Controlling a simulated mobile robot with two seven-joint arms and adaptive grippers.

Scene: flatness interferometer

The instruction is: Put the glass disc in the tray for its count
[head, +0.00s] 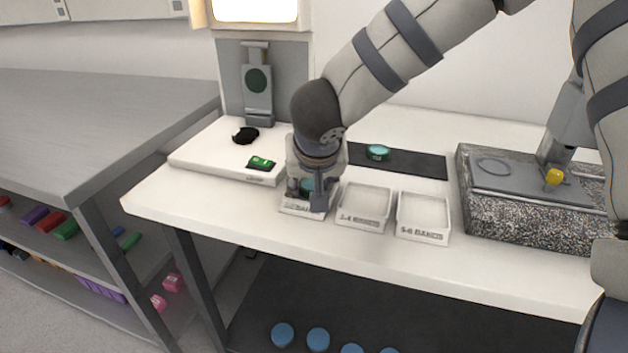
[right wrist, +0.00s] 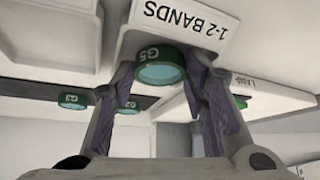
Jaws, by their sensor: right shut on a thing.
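My right gripper (head: 314,198) is shut on a glass disc marked G5 (right wrist: 160,68), teal with a green rim. The disc also shows beside the fingers in the head view (head: 307,186). Gripper and disc are at the leftmost white tray (head: 290,208), labelled 1-2 BANDS in the right wrist view (right wrist: 190,22). I cannot tell whether the disc touches the tray floor. The gripper partly hides that tray. The 3-4 BANDS tray (head: 361,217) and the 5-6 BANDS tray (head: 423,230) look empty. My left gripper is not in view.
Another teal disc (head: 378,152) lies on the dark mat (head: 420,162) behind the trays. A white platform (head: 215,162) with a green item (head: 261,163) stands left. A speckled granite block (head: 480,215) with a grey plate and yellow knob (head: 553,176) stands right.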

